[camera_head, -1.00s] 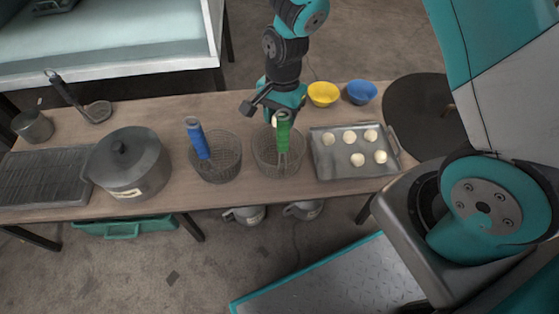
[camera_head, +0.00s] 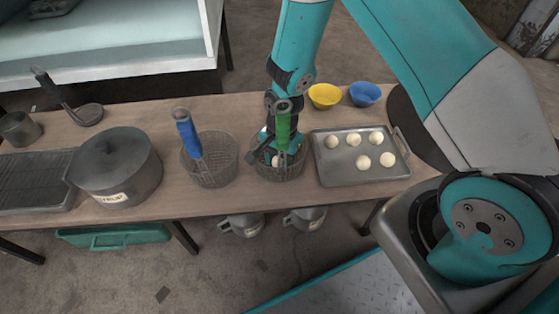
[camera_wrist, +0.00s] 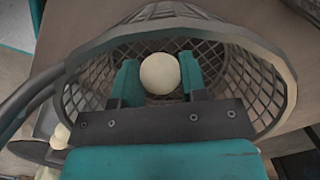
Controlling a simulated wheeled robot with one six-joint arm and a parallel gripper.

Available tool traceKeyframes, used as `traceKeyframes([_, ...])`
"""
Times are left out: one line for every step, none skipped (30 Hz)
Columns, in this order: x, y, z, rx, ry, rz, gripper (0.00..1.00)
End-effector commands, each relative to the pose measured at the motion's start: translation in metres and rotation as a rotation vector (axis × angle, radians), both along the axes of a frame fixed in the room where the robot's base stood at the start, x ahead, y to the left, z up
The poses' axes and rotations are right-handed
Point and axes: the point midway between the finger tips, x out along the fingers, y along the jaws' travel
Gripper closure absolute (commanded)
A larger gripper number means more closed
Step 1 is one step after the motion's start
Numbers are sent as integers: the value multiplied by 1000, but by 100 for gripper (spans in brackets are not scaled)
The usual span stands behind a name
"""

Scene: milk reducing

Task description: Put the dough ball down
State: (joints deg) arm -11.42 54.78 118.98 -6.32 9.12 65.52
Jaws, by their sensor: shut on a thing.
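A pale dough ball (camera_wrist: 160,73) sits between the two teal fingers of my gripper (camera_wrist: 160,80) in the wrist view. My gripper is shut on it and is inside the mouth of a wire mesh basket (camera_wrist: 262,88). In the head view, my gripper (camera_head: 272,158) reaches down into the basket with the green handle (camera_head: 283,130), and a bit of the dough ball (camera_head: 275,161) shows there. I cannot tell whether the ball touches the basket's bottom.
A metal tray (camera_head: 345,178) with several dough balls is right of the basket. A second basket with a blue handle (camera_head: 187,132) and a lidded pot (camera_head: 115,170) stand left. Yellow (camera_head: 324,96) and blue (camera_head: 364,93) bowls are behind the tray.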

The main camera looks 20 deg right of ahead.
Motion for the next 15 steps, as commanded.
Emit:
traceKeyframes([0, 0, 1, 0, 0, 0, 72])
traceKeyframes([0, 0, 1, 0, 0, 0, 72])
traceKeyframes([0, 0, 1, 0, 0, 0, 72])
traceKeyframes([0, 0, 1, 0, 0, 0, 72])
traceKeyframes([0, 0, 0, 0, 0, 0, 72])
traceKeyframes([0, 0, -1, -1, 1, 0, 72])
traceKeyframes([0, 0, -2, -1, 1, 0, 72])
traceKeyframes([0, 0, -2, 0, 0, 0, 56])
traceKeyframes([0, 0, -2, 0, 0, 0, 47])
traceKeyframes([0, 0, -2, 0, 0, 0, 40])
traceKeyframes([0, 0, -2, 0, 0, 0, 35])
traceKeyframes([0, 0, -2, 0, 0, 0, 35])
traceKeyframes([0, 0, -2, 0, 0, 0, 35])
traceKeyframes([0, 0, -2, 0, 0, 0, 35])
traceKeyframes([0, 0, -1, 0, 0, 0, 35])
